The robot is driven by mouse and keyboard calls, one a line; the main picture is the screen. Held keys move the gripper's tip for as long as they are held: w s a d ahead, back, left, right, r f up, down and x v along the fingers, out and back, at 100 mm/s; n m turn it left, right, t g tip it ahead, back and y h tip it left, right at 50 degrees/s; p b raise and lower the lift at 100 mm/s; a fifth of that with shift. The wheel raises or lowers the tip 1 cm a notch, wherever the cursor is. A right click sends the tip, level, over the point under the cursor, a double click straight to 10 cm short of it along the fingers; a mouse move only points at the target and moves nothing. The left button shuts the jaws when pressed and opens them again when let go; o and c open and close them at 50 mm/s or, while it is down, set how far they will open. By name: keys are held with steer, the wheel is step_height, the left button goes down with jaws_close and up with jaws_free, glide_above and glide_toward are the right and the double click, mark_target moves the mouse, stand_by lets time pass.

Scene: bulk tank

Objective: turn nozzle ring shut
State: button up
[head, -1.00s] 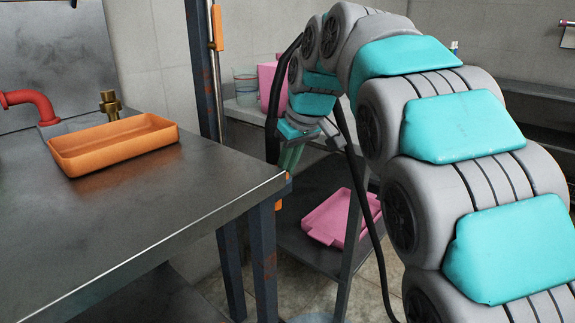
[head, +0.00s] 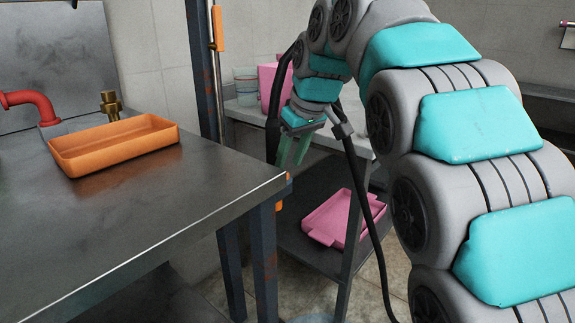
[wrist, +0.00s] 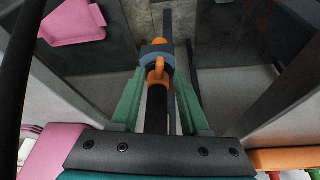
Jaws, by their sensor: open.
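A black hose (wrist: 155,112) runs away from my wrist between the fingers. At its far end sits a nozzle with an orange lever-like part (wrist: 157,72), a blue-grey collar (wrist: 157,52) and an orange tip (wrist: 158,42). I cannot tell which part is the ring or how it is turned. My gripper (wrist: 160,76) is open, its green fingers on either side of the hose, with gaps visible on both sides. In the head view my gripper (head: 291,163) points down beyond the steel table's corner. An orange piece (head: 279,204) shows below that corner; the rest is largely hidden.
The steel table (head: 190,215) stands at left, with an orange tray (head: 110,150), a brass fitting (head: 111,104) and a red pipe (head: 30,100). A dark post (head: 205,80) rises behind it. A pink tray (head: 335,215) lies on a low shelf near my arm.

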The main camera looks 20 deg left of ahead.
steer(key=v, duration=0.5)
